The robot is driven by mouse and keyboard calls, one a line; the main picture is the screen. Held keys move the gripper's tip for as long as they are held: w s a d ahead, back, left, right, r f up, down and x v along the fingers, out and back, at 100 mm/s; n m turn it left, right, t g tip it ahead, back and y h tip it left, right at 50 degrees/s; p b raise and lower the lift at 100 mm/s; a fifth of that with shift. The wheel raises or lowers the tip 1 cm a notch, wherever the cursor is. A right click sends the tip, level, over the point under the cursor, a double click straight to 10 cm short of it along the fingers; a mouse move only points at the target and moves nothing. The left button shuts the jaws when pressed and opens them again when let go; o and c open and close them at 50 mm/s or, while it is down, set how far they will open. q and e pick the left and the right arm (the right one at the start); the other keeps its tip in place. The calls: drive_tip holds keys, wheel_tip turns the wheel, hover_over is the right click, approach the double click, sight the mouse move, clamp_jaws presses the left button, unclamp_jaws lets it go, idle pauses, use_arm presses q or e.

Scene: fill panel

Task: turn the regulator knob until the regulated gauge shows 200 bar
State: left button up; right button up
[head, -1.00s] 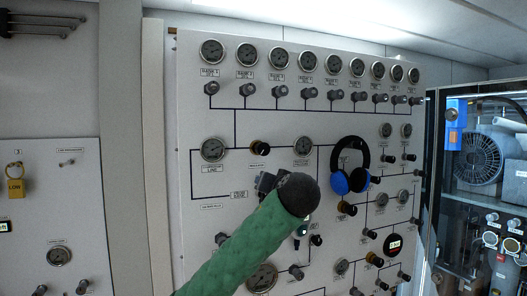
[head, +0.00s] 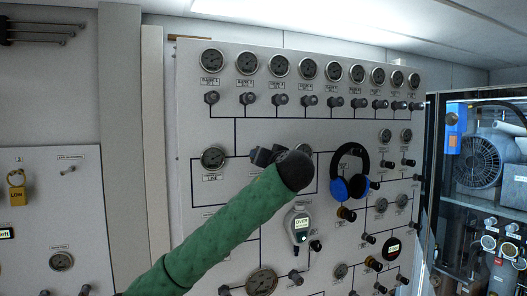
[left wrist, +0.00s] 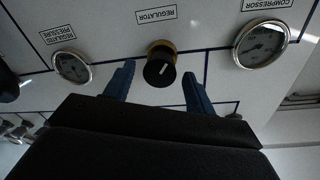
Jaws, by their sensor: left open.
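The regulator knob (left wrist: 159,70), black with a white mark and a brass collar, sits near the middle of the left wrist view under the REGULATOR label. My left gripper (left wrist: 158,78) is open, with one blue finger on each side of the knob and visible gaps between. The regulated pressure gauge (left wrist: 72,67) is to the left of the knob; its reading is too small to tell. In the head view my left gripper (head: 264,156) is at the panel and hides the knob. The regulated gauge there is mostly hidden behind my arm's dark end. My right gripper is not in view.
The compressor line gauge (left wrist: 262,44) is on the knob's other side; it also shows in the head view (head: 213,159). Blue-and-black headphones (head: 350,172) hang on the panel right of my arm. A grey handheld device (head: 298,226) with a lit screen is below it.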

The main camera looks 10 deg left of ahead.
use_arm(q)
drive_tip(key=shift+p+x, duration=0.45)
drive_tip(key=shift+x, duration=0.65)
drive_tip(key=c, duration=0.9)
drive_tip(key=shift+f+b, duration=0.3)
drive_tip(key=shift+b, duration=0.85)
drive_tip(key=shift+c, duration=0.2)
drive_tip(key=shift+r+b, duration=0.1)
drive_tip(key=shift+b, duration=0.5)
drive_tip(key=shift+r+m, duration=0.15)
drive_tip(key=shift+m, duration=0.15)
